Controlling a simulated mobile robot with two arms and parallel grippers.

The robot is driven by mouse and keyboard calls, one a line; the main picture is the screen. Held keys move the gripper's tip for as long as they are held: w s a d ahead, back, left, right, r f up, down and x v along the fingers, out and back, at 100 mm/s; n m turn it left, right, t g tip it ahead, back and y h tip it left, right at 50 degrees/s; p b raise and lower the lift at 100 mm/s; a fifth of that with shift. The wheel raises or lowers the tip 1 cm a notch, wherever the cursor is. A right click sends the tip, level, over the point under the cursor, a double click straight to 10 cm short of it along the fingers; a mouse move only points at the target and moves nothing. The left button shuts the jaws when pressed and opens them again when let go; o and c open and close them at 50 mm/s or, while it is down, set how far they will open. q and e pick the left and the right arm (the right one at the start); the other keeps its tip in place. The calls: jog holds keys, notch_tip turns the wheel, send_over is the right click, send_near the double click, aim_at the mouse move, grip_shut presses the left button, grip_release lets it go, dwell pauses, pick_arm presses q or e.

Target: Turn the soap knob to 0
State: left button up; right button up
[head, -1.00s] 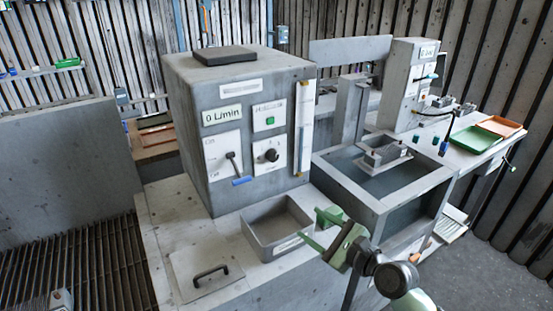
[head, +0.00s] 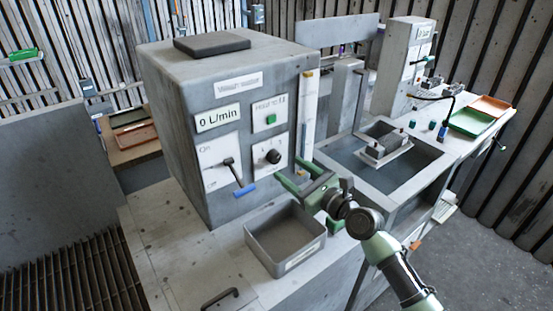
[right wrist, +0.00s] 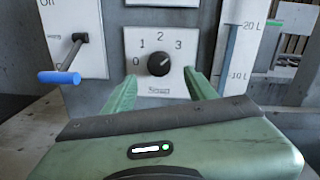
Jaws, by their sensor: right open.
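The soap knob (head: 273,157) is a small black round knob on a white plate on the front of the grey machine. In the right wrist view the knob (right wrist: 160,63) sits under a scale marked 0, 1, 2 and 3. A pale mark on it seems to point up and to the right, but it is too small to read surely. My right gripper (head: 293,172) is open and empty, in front of and a little below the knob. In the right wrist view its green fingers (right wrist: 160,80) stand on either side of the knob, apart from it. My left gripper is not in view.
A lever with a blue handle (head: 243,191) sticks out left of the knob. A green button (head: 271,119) is above it, and a level gauge (head: 308,115) to its right. A grey open bin (head: 285,242) stands below. A water basin (head: 420,157) lies to the right.

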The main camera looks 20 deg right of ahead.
aim_at(277, 160)
jog(key=x, duration=0.4)
jog(key=shift+w+a, duration=0.15)
jog(key=shift+w, duration=0.15)
jog(key=shift+w+a, duration=0.1)
jog(key=shift+w, duration=0.1)
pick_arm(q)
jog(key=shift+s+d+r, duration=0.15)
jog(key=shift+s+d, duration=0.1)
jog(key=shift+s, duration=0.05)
pick_arm(e)
grip_shut()
